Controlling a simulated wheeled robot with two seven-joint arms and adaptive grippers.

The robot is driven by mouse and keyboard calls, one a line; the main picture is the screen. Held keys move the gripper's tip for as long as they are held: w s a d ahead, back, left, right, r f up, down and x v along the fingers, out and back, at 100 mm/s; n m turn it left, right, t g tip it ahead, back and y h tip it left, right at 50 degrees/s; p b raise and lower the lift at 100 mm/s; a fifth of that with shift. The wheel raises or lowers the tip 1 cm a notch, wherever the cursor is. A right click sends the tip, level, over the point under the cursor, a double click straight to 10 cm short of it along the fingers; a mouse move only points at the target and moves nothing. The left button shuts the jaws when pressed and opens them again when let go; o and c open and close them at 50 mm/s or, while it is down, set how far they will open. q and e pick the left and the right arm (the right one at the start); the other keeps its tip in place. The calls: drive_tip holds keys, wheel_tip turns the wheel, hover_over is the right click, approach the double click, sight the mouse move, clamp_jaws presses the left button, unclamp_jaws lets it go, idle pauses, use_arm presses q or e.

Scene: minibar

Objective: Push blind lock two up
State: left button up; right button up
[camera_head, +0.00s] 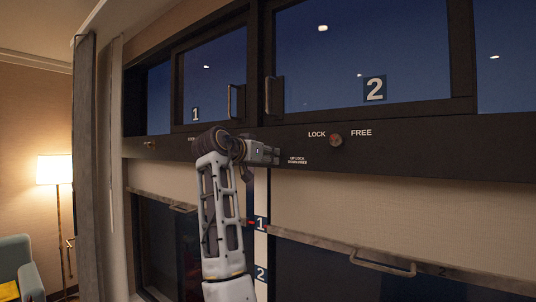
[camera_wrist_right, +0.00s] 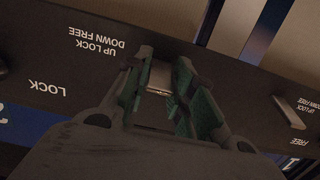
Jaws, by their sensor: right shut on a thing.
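My right gripper (camera_head: 270,155) is at the dark frame rail, just left of the small label UP LOCK DOWN FREE (camera_head: 298,160). In the right wrist view, the green-padded fingers of my right gripper (camera_wrist_right: 168,90) are closed around a small metal lock lever (camera_wrist_right: 158,78), next to the same label, upside down here. The head view hides this lever behind my gripper, and I cannot tell whether it is up or down. A blind with a long bar (camera_head: 400,262) marked 2 hangs at the lower right. My left gripper is in neither view.
A round knob (camera_head: 336,140) between LOCK and FREE sits right of my gripper. Window handles (camera_head: 273,96) stand out above. A strip (camera_head: 261,250) marked 1 and 2 runs below the rail. A curtain (camera_head: 85,170), lamp (camera_head: 55,169) and chair (camera_head: 20,268) are at the left.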

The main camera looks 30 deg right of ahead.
drive_tip(key=shift+r+y, duration=0.15)
drive_tip(key=shift+y, duration=0.15)
drive_tip(key=o, duration=1)
drive_tip(key=shift+a, duration=0.15)
drive_tip(key=v, duration=1.1)
drive_tip(key=shift+s+a, duration=0.15)
drive_tip(key=shift+a, duration=0.25)
